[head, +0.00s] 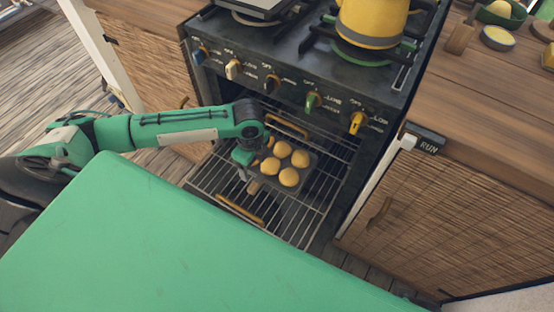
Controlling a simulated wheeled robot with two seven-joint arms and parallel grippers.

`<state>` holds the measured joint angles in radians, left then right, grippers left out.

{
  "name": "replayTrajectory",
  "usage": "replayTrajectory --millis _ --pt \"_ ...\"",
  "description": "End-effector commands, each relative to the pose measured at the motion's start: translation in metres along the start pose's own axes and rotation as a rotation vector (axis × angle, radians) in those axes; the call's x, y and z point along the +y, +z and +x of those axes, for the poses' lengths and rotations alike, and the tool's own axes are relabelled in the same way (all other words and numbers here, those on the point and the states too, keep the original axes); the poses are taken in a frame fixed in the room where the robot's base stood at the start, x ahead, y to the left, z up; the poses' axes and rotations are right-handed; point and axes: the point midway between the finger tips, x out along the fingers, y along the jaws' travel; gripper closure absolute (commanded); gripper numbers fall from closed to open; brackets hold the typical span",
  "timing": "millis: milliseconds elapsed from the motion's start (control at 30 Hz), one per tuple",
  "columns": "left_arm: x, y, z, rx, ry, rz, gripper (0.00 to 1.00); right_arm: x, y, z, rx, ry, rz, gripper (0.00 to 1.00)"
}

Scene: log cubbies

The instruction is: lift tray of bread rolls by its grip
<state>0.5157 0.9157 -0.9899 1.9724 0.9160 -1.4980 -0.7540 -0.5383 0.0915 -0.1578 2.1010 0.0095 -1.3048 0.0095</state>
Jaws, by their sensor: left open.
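A dark tray (305,178) of several golden bread rolls (289,177) sits on the pulled-out wire rack (312,208) of the open oven. The tray's short grip (253,187) points toward the lower left. My left gripper (244,173) is open at the tray's left side, just above the grip and pointing down. Its fingers are small and partly hidden by the wrist, so I cannot tell whether they touch the grip. My right gripper is out of view.
The stove top above the oven carries a yellow kettle (372,22) and a row of knobs (272,82). Woven cabinet doors (440,215) flank the oven. A wooden counter (490,100) with small dishes is at the right. Wooden floor shows at the left.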

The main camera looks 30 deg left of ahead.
Motion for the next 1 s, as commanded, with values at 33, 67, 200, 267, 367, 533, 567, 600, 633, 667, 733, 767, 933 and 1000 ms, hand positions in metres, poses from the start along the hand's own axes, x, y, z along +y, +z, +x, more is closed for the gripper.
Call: replayTrajectory --millis 33,67,200,267,367,533,567,600,633,667,733,767,933,1000 --pt "0.001 0.000 0.014 0.000 0.003 -0.001 0.26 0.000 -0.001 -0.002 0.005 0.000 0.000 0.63" --pt "0.001 -0.001 0.020 0.001 0.003 -0.001 0.26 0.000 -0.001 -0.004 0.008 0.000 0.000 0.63" --pt "0.000 -0.001 0.044 0.001 0.001 -0.002 0.26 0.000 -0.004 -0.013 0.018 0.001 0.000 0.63" --pt "0.000 -0.001 0.051 0.001 0.001 -0.002 0.26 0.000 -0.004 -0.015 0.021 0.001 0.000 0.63" --pt "0.000 -0.001 0.058 0.001 0.000 -0.001 0.26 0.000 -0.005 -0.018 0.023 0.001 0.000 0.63" --pt "0.000 -0.001 0.068 0.001 -0.001 -0.001 0.26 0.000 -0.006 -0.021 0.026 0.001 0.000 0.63" --pt "0.000 -0.001 0.071 0.001 0.000 -0.001 0.26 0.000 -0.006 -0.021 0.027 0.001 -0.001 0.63" --pt "0.001 -0.001 0.077 0.001 0.001 -0.001 0.26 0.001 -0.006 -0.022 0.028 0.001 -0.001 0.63" --pt "0.001 -0.001 0.081 0.001 0.001 -0.001 0.26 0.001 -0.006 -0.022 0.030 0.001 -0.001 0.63" --pt "0.001 -0.001 0.086 0.002 0.001 -0.001 0.26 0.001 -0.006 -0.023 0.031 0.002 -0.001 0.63" --pt "0.001 0.000 0.098 0.001 0.001 -0.001 0.26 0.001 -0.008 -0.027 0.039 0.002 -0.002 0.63" --pt "0.001 0.000 0.102 0.000 0.001 -0.001 0.26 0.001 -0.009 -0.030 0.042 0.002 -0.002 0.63" --pt "0.001 -0.001 0.112 0.001 -0.002 0.000 0.26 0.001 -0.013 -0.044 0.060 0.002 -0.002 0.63" --pt "0.001 0.000 0.111 0.001 -0.002 0.000 0.26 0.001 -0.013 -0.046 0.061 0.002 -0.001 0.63"
